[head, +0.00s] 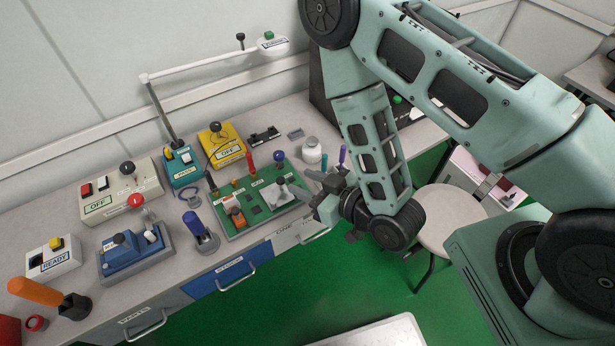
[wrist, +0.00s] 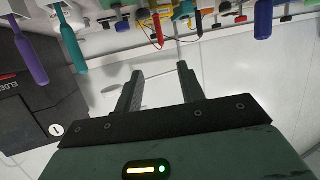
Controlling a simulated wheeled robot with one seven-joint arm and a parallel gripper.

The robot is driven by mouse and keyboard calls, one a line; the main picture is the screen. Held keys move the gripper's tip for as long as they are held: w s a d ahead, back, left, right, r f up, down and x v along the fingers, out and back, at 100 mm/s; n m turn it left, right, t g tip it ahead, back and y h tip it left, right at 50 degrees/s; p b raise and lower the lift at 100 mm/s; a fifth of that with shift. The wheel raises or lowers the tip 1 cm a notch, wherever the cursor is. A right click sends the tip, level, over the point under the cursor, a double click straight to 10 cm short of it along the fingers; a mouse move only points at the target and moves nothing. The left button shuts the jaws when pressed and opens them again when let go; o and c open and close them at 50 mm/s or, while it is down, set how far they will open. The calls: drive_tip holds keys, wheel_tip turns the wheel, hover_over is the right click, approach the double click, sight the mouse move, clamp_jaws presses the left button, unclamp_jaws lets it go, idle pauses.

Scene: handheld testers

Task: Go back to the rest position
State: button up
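My gripper (wrist: 158,82) shows in the wrist view with its two fingers apart and nothing between them. In the head view my gripper (head: 318,204) is at the front edge of the bench, beside the right end of the green board (head: 232,222). My arm is bent, reaching in from the right. Part of the gripper blends with the wrist in the head view, so its exact distance from the board is hard to tell.
The bench (head: 178,262) carries a blue tester (head: 135,252), a yellow tester (head: 222,148), an OFF box (head: 118,190) and a READY box (head: 52,260). A white jar (head: 311,150) stands behind my gripper. A round stool (head: 450,218) stands right. Green floor (head: 290,300) is open in front.

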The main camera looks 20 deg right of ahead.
idle(0.3)
drive_tip(key=a+r+g+h, duration=0.35)
drive_tip(key=r+g, duration=0.25)
drive_tip(key=r, duration=0.2)
drive_tip(key=s+d+r+g+h, duration=0.2)
drive_tip(key=s+d+r+g, duration=0.1)
drive_tip(key=s+r, duration=0.3)
drive_tip(key=s+d+r+g+h, duration=0.2)
drive_tip(key=s+d+r+g, duration=0.1)
drive_tip(key=s+r, duration=0.4)
drive_tip(key=shift+s+d+n, duration=0.2)
drive_tip(key=shift+s+n, duration=0.2)
drive_tip(key=shift+s, duration=0.75)
drive_tip(key=shift+o, duration=0.3)
